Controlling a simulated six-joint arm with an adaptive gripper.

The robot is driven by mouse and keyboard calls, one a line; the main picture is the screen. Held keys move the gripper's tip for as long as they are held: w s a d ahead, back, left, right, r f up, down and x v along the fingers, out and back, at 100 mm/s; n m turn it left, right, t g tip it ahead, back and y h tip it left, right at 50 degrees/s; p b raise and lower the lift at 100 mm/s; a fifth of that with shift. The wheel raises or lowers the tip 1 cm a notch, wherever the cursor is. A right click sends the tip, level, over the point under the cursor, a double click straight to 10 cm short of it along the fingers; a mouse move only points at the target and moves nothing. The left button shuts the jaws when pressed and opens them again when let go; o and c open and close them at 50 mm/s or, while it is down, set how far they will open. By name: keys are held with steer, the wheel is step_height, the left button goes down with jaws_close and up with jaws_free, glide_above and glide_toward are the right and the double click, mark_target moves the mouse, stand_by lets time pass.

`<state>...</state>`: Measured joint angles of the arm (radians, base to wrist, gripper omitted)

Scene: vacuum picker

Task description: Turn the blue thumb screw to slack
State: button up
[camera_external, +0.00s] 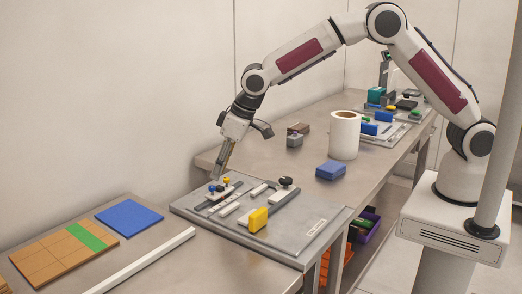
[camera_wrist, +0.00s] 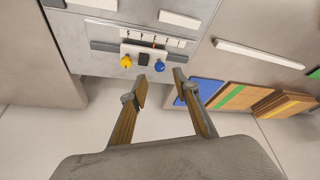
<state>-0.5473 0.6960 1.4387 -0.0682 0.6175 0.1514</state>
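The blue thumb screw (camera_wrist: 159,65) sits on a small white block at the board's edge in the wrist view. A yellow knob (camera_wrist: 126,62) and a black piece (camera_wrist: 144,60) are beside it, below a lettered scale (camera_wrist: 154,39) with an orange mark. In the external view the blue screw (camera_external: 212,189) is small, on the grey board (camera_external: 315,228). My gripper (camera_wrist: 160,78) is open and empty, its fingertips just short of the screw and apart from it. In the external view my gripper (camera_external: 219,177) points down close above the screw. The screw's exact turn is too small to tell.
A yellow block (camera_external: 258,220) and a black knob (camera_external: 286,183) stand on the same board. A blue mat (camera_external: 129,218) and an orange-brown tiled board (camera_external: 65,253) lie at left. A white roll (camera_external: 345,135) and a blue block (camera_external: 331,170) stand behind on the bench.

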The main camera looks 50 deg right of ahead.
mark_target(212, 186)
steer(key=shift+x, duration=2.35)
jaws_close()
